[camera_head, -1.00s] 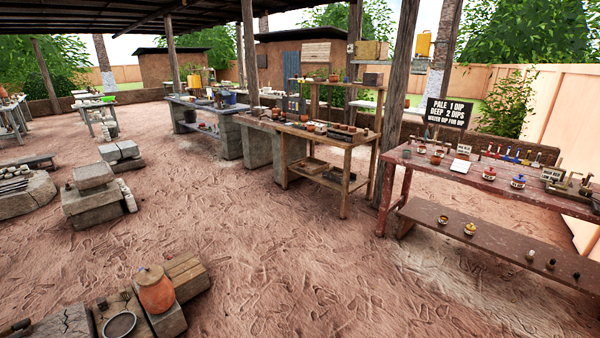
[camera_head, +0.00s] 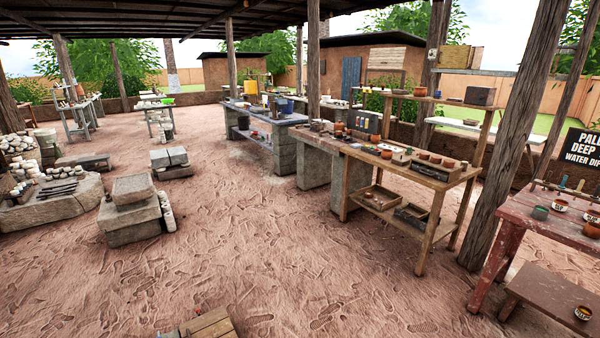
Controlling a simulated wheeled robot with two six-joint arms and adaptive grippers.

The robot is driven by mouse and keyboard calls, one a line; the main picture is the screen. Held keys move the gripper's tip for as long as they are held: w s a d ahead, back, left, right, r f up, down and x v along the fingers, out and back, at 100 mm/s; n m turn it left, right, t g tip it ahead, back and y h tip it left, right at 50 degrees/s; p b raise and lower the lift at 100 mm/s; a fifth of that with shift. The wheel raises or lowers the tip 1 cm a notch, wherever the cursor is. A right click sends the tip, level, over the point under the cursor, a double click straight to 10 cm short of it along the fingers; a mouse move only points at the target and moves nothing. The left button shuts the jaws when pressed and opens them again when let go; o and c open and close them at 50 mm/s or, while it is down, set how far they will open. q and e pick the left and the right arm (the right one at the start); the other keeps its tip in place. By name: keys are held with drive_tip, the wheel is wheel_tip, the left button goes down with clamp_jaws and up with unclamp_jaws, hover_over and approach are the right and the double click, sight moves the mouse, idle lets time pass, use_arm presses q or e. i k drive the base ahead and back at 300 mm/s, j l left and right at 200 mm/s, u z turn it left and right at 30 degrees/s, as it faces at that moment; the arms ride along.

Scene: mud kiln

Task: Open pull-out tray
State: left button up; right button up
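A wooden workbench (camera_head: 432,190) stands right of centre. On its top near the right end is a low wooden box or tray (camera_head: 438,172) with round pieces on it. I cannot tell which of these is the pull-out tray, or whether any is slid out. Neither of my grippers is in view.
A red-brown table (camera_head: 520,208) and a thick post (camera_head: 510,150) stand at the right. A blue-topped bench (camera_head: 262,115) is farther back. Stone blocks (camera_head: 130,210) sit at the left, and planks (camera_head: 208,325) at the bottom edge. The dirt floor (camera_head: 290,265) between is open.

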sight(381, 195)
drive_tip(key=i, duration=3.75)
drive_tip(key=i+z, duration=0.3)
drive_tip(key=i, duration=0.2)
drive_tip(key=i+j+z, duration=0.25)
drive_tip(key=i, duration=0.2)
drive_tip(key=i+j+z, duration=0.3)
drive_tip(key=i, duration=0.15)
drive_tip(key=i+j+z, duration=0.3)
drive_tip(key=i+j, duration=0.05)
drive_tip(key=i, duration=0.1)
